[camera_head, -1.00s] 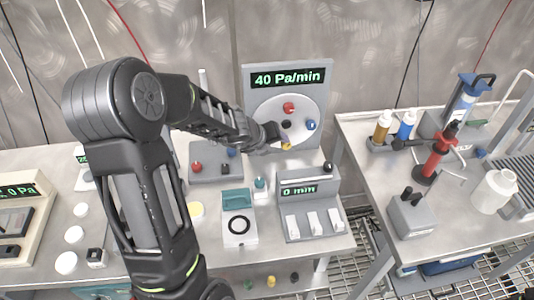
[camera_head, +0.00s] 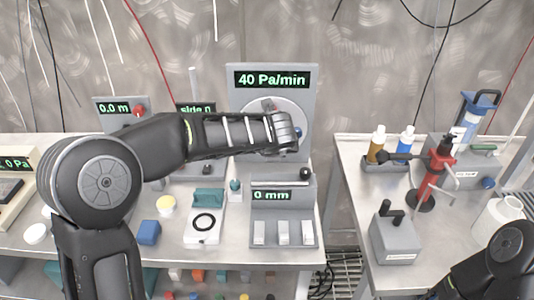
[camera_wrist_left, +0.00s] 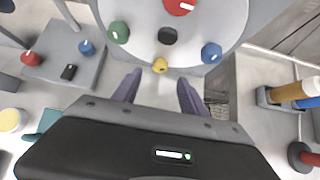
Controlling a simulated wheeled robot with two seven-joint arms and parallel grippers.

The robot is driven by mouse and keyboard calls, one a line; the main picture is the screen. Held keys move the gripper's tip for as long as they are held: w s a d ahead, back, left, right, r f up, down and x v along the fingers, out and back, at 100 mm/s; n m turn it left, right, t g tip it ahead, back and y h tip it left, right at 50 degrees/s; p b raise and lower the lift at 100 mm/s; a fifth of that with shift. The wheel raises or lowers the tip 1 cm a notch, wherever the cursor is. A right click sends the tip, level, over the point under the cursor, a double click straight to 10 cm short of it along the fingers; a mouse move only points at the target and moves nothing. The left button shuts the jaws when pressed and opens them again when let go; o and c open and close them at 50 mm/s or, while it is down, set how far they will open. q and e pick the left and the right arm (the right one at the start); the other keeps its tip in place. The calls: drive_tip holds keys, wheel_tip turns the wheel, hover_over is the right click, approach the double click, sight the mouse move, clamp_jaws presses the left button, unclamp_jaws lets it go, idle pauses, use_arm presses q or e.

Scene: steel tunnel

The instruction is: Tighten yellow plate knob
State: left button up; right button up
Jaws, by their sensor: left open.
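The yellow knob (camera_wrist_left: 160,66) sits at the lower rim of a round white plate (camera_wrist_left: 193,42) in the left wrist view. Its white mark is visible. My left gripper (camera_wrist_left: 160,90) is open, its two purple fingers on either side just short of the knob, apart from it. In the head view my left gripper (camera_head: 290,135) is in front of the plate (camera_head: 272,105) and hides the yellow knob. The plate also carries a red knob (camera_wrist_left: 179,5), a green knob (camera_wrist_left: 119,32), a blue knob (camera_wrist_left: 211,52) and a black centre knob (camera_wrist_left: 167,36).
The plate's panel (camera_head: 243,118) reads 40 Pa/min. Below it stands a grey box (camera_head: 284,210) reading 0 mm, with white switches. At left is a knob box (camera_wrist_left: 68,55). The right table holds bottles (camera_head: 377,145) and a red stand (camera_head: 433,170). My right arm shows at lower right.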

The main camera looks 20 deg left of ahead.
use_arm(q)
drive_tip(key=x, duration=0.8)
drive_tip(key=shift+r, duration=0.1)
drive_tip(key=shift+s, duration=0.1)
clamp_jaws()
idle(0.4)
